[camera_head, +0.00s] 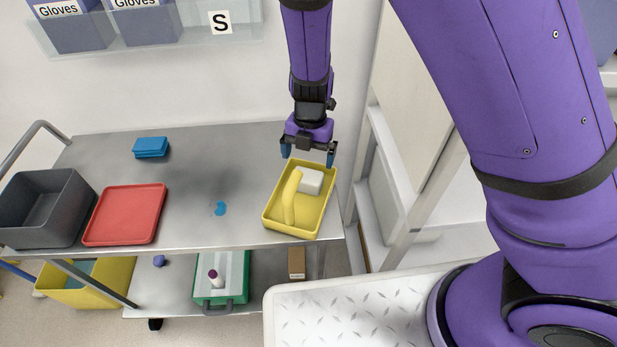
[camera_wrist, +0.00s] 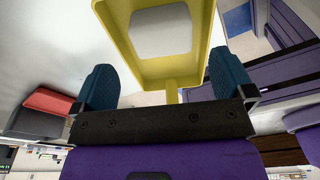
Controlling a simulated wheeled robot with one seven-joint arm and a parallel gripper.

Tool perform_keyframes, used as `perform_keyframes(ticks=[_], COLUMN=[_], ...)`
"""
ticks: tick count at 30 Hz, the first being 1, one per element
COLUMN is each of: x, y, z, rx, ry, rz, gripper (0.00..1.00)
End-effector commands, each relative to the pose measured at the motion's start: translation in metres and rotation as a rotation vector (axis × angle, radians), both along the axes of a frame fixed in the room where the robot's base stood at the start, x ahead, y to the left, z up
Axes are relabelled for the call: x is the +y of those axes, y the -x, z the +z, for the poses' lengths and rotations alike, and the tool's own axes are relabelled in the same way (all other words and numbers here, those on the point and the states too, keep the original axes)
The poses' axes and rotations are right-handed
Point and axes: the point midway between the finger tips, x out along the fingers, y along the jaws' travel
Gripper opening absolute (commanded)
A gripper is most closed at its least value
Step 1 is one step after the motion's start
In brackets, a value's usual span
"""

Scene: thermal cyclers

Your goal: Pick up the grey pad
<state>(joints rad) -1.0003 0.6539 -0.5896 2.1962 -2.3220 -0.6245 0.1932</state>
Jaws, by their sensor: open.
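The light grey pad (camera_head: 311,181) lies inside the yellow caddy (camera_head: 292,233), at its back right part beside the caddy's raised yellow handle (camera_head: 291,195). In the wrist view the pad (camera_wrist: 160,33) shows as a rounded pale block between the yellow walls (camera_wrist: 206,60). My gripper (camera_head: 308,156) is above the back end of the caddy, pointing down, with its blue fingers spread. In the wrist view the open fingers (camera_wrist: 165,82) hold nothing, and the pad is beyond them. Their exact height above the caddy is hard to tell.
The caddy stands at the right end of a metal cart top (camera_head: 190,225). A red tray (camera_head: 125,215), a dark grey bin (camera_head: 45,208) and blue cloths (camera_head: 151,147) are to its left. A white frame (camera_head: 410,200) stands close on the right.

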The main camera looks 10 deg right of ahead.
Motion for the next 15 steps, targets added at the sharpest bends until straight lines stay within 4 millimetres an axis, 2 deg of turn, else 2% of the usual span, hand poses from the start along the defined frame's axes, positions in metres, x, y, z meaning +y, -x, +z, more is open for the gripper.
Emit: perform_keyframes(ticks=[2, 8, 15], x=[0.0, 0.0, 0.002], y=[0.001, 0.003, 0.01], z=[-0.009, -0.021, -0.053], rx=[0.001, 0.001, 0.002], ry=[0.001, 0.001, 0.002], rz=[-0.001, -0.002, -0.003], gripper=[1.0, 1.0, 1.0])
